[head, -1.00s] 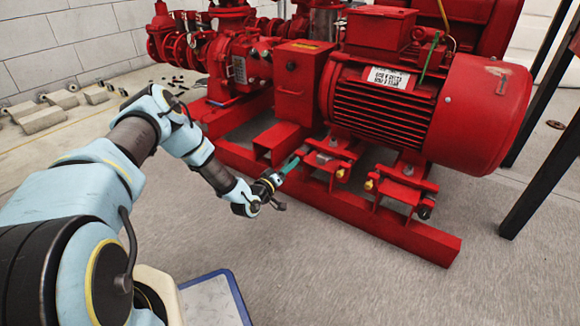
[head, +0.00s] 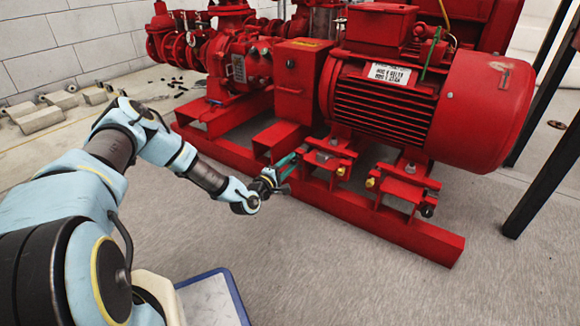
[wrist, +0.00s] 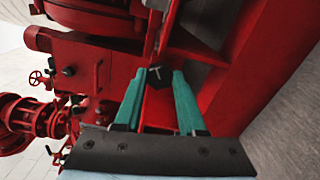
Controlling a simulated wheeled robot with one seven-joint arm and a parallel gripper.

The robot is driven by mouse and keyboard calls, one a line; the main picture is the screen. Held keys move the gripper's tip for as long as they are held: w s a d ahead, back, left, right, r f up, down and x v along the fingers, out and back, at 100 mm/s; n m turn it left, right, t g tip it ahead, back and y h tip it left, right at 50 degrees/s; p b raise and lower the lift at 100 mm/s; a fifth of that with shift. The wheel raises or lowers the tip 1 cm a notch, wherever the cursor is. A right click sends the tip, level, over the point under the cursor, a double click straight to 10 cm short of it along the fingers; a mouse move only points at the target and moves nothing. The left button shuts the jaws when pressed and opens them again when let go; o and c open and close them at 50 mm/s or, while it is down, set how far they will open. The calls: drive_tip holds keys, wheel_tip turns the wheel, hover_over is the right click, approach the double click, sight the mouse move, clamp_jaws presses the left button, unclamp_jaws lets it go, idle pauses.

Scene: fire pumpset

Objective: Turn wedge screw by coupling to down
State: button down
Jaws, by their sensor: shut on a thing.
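My gripper (head: 294,158) reaches in from the left in the head view, its teal fingers at the red support under the coupling end of the motor. In the wrist view my gripper (wrist: 157,74) has its fingertips on both sides of a small dark screw head, which I take to be the wedge screw by the coupling (wrist: 156,77). It is shut on this screw. In the head view the screw is too small and covered by the fingers to make out, and its exact turn angle cannot be told.
The red motor (head: 430,100) sits above several supports with brass-coloured screws (head: 370,182). The red base rail (head: 380,225) runs below the gripper. A red coupling box (head: 298,75) stands behind it. Dark posts (head: 545,175) stand at right. The floor in front is clear.

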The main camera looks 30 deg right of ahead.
drive_tip(key=n+b, duration=0.3)
drive_tip(key=n, duration=0.3)
drive_tip(key=shift+a+f+n, duration=0.1)
drive_tip(key=shift+f+n, duration=0.05)
drive_tip(key=shift+n, duration=0.15)
drive_tip(key=n+b, duration=0.2)
drive_tip(key=n, duration=0.2)
drive_tip(key=shift+n+b, duration=0.4)
drive_tip(key=shift+n, duration=0.3)
drive_tip(key=shift+c, duration=2.4)
unclamp_jaws()
drive_tip(key=shift+r, duration=0.2)
drive_tip(key=p+v, duration=0.4)
drive_tip(key=v, duration=0.6)
drive_tip(key=shift+s+a+p, duration=0.15)
drive_tip(key=shift+a+p, duration=0.15)
drive_tip(key=shift+a, duration=0.05)
